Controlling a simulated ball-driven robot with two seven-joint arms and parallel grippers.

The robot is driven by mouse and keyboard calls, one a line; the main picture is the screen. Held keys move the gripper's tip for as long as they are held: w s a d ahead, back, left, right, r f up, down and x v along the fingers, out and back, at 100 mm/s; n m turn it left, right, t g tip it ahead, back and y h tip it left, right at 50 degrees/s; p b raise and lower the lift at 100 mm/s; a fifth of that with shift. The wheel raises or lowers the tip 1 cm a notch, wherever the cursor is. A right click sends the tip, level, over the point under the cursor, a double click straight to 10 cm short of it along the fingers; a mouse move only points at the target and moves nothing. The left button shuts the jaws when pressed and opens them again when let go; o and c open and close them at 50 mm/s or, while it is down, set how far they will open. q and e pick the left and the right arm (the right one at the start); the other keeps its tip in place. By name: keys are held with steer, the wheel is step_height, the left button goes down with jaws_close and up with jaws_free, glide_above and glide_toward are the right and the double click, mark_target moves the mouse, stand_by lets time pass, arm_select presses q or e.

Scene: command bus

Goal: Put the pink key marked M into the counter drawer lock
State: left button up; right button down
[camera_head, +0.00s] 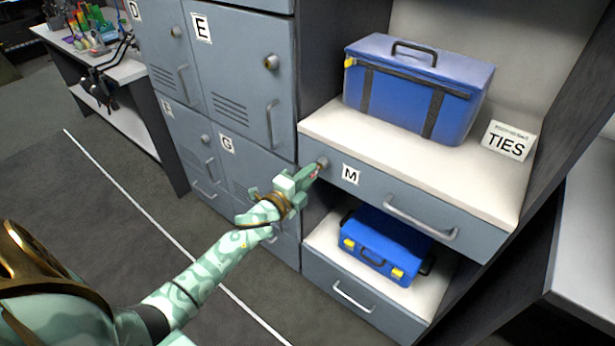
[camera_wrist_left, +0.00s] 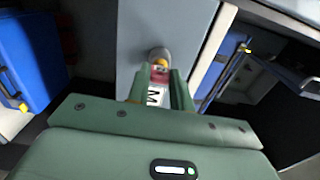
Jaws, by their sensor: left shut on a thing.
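The drawer lock (camera_head: 322,163) is a round metal knob at the left end of the grey-blue counter drawer (camera_head: 375,195), beside a white M label (camera_head: 350,174). It also shows in the wrist view (camera_wrist_left: 159,54). My left gripper (camera_head: 309,174) is shut on the pink key (camera_wrist_left: 160,74), directly in front of the lock. Only a small pink part of the key shows between the fingertips. Its far end lines up with the lock face; I cannot tell whether it touches or has entered. The key's own marking is not readable. My right gripper is not in view.
A large blue case (camera_head: 410,95) and a TIES card (camera_head: 509,141) stand on the counter above the drawer. A smaller blue case (camera_head: 385,245) sits on the shelf below. Grey lockers (camera_head: 235,85) stand close to the left of my gripper.

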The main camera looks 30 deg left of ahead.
arm_select(q)
steer(key=shift+w, duration=0.4)
